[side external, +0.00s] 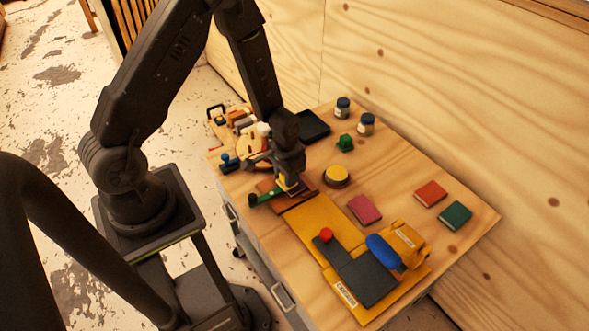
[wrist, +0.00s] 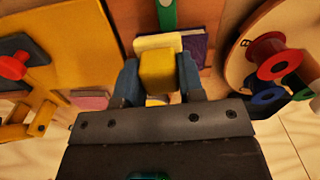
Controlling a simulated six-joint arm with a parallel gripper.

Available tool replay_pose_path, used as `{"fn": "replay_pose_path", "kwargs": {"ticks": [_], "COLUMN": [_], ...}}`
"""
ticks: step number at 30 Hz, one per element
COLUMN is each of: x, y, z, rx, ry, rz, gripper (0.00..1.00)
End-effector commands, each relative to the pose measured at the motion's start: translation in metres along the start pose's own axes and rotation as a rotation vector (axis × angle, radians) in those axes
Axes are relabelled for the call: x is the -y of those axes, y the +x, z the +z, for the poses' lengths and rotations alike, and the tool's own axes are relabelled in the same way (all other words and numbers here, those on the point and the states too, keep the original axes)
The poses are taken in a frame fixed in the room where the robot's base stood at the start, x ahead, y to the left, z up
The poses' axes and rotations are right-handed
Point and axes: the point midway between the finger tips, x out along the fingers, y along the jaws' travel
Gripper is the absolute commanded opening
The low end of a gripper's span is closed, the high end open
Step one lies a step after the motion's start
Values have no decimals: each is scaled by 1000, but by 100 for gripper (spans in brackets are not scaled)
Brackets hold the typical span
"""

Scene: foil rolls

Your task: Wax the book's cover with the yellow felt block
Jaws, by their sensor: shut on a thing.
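My gripper (side external: 289,183) is shut on the yellow felt block (wrist: 158,72), which shows between the two blue-grey fingers (wrist: 160,66) in the wrist view. The purple book (wrist: 197,48), with a cream strip along one side, lies just past the block in the wrist view. In the side view the book (side external: 301,190) is partly hidden under my gripper. The block is over or against the book; I cannot tell whether they touch. A round tin with a yellow top (side external: 336,175) stands right of my gripper.
A green-handled tool (side external: 265,198) lies by the book. A yellow press with a red knob (side external: 326,234) and blue handle (side external: 383,251) fills the front. Pink (side external: 363,210), red (side external: 430,193) and green (side external: 456,216) books lie right. Two jars and a black tray (side external: 314,126) stand behind.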

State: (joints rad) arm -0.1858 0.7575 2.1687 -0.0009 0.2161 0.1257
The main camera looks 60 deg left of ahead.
Motion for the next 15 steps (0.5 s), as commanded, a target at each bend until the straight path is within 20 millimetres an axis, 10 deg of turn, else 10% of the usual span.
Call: {"fn": "replay_pose_path", "kwargs": {"ticks": [15], "x": [1], "y": [-26], "z": [11], "rx": [-4], "ry": [0], "rz": [-1], "gripper": [17]}}
